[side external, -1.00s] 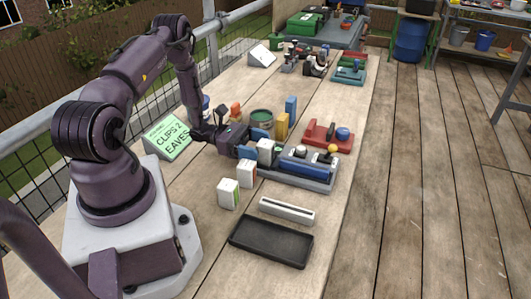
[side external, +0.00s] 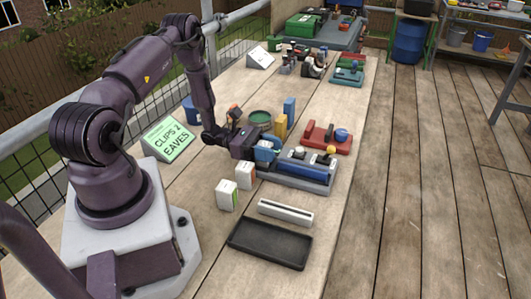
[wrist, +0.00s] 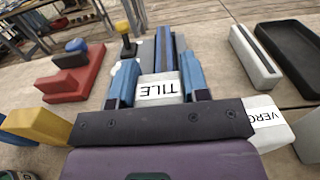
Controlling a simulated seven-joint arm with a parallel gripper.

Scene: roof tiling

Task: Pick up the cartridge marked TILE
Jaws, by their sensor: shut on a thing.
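The cartridge marked TILE (wrist: 160,90) is a white block between my gripper's two blue fingers in the wrist view, its label showing upside down. My gripper (wrist: 158,84) is shut on it, one finger against each side. In the side view my gripper (side external: 267,152) is low over the bench at the near-left end of the grey holder (side external: 318,184), and its blue finger hides most of the cartridge. I cannot tell whether the cartridge touches the bench.
A white cartridge with a partly hidden "VERG" label (wrist: 265,120) stands close beside my gripper, with another white cartridge (side external: 227,195) nearer. A white slotted bar (side external: 286,212), black tray (side external: 270,242), red stand (side external: 325,138) and yellow block (side external: 281,127) are around. A "CLIPS 2 EAVES" sign (side external: 168,140) stands left.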

